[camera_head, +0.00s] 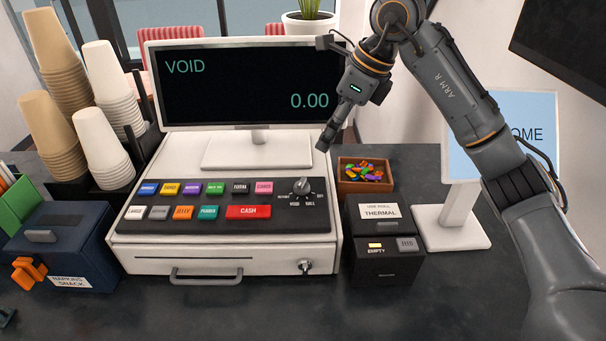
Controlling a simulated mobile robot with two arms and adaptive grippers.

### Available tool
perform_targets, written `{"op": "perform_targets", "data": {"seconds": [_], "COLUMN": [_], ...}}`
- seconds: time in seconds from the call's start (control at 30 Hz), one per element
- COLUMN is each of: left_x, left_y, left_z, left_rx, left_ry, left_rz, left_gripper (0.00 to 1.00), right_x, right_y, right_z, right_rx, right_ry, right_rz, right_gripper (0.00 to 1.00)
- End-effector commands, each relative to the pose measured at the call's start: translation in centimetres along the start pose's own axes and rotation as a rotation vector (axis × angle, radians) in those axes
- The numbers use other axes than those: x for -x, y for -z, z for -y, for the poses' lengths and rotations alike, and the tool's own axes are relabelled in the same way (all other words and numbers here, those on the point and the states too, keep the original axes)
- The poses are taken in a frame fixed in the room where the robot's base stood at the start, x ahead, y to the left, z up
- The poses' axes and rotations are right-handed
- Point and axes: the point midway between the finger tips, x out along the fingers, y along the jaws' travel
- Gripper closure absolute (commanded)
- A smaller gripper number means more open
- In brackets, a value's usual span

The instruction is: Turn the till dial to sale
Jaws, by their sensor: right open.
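The till dial (301,187) is a dark round knob at the right end of the till's black key panel. Small white labels are printed around its lower side; they are too small to read surely, and the knob's exact pointing is unclear. The till screen (250,80) reads VOID and 0.00. My right gripper (324,95) is open and empty. It shows above and to the right of the dial, in front of the screen's right edge, apart from the dial. My left gripper does not clearly show.
Right of the till (150,252) stand a brown box of colourful pieces (352,187), a black thermal printer (386,270) and a sign on a white stand (450,228). Cup stacks (62,135) and a napkin box (60,240) stand at left.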

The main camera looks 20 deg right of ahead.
Motion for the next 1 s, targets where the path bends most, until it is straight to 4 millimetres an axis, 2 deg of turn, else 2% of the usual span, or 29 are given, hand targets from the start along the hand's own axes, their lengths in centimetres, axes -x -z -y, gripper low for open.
{"op": "perform_targets", "data": {"seconds": [0.17, 0.4, 0.6, 0.8, 1.0], "left_x": [0.9, 2.7, 3.8, 4.3, 4.3], "left_y": [-0.2, -0.2, -0.1, 0.0, 0.1], "left_z": [0.0, 0.0, 0.0, 0.0, 0.0], "left_rx": [0.0, 0.0, 0.0, 0.0, 0.0], "left_ry": [-0.001, -0.001, -0.001, -0.001, -0.001], "left_rz": [0.004, 0.006, 0.006, 0.006, 0.004], "left_gripper": [1.0, 1.0, 1.0, 1.0, 1.0], "right_x": [-2.4, -7.5, -11.1, -13.1, -13.6], "right_y": [0.0, -0.1, -0.1, -0.1, -0.1], "right_z": [-0.2, -0.3, -0.3, -0.2, -0.2], "right_rx": [0.002, 0.001, 0.0, 0.0, 0.001], "right_ry": [-0.006, -0.009, -0.007, -0.004, -0.002], "right_rz": [-0.004, -0.002, 0.001, 0.004, 0.004], "right_gripper": [0.45, 0.45, 0.45, 0.45, 0.45]}}
